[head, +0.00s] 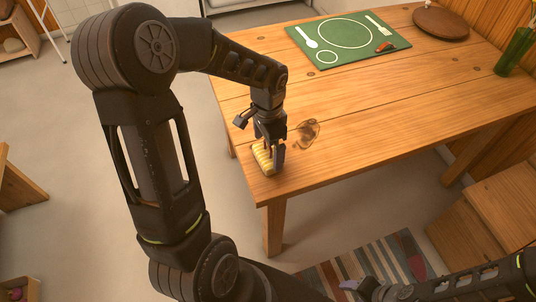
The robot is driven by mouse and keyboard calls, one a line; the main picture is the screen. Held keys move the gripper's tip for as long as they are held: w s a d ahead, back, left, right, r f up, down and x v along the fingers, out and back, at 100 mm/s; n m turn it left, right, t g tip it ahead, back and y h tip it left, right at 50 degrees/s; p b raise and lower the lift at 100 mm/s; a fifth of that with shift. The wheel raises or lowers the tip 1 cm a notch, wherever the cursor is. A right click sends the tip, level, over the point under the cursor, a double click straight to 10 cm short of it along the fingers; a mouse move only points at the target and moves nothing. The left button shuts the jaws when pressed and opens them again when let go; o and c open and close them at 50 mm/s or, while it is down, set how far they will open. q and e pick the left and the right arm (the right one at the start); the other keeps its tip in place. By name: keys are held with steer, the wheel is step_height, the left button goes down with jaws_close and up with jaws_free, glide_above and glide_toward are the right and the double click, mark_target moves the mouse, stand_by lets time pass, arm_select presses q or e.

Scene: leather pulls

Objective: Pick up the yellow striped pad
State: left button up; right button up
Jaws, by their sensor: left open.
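The yellow striped pad (261,159) lies on the wooden table (330,120) near its front left corner. My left gripper (269,160) points down at the pad, with its fingers apart at the pad. The fingers hide part of the pad, and I cannot tell whether they touch it. My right gripper (358,288) is low at the bottom of the view, over the floor rug and away from the table. It is too small and dark to tell whether its fingers are apart.
A brown stain-like patch (307,133) is on the table just right of the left gripper. A round brown board (441,24) and a green bottle (514,52) are at the right.

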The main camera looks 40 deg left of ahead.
arm_select(q)
steer(key=shift+f, duration=0.9)
steer(key=c, duration=1.1)
steer(key=shift+r, duration=0.1)
step_height(320, 180, up, 10)
stand_by(0.4)
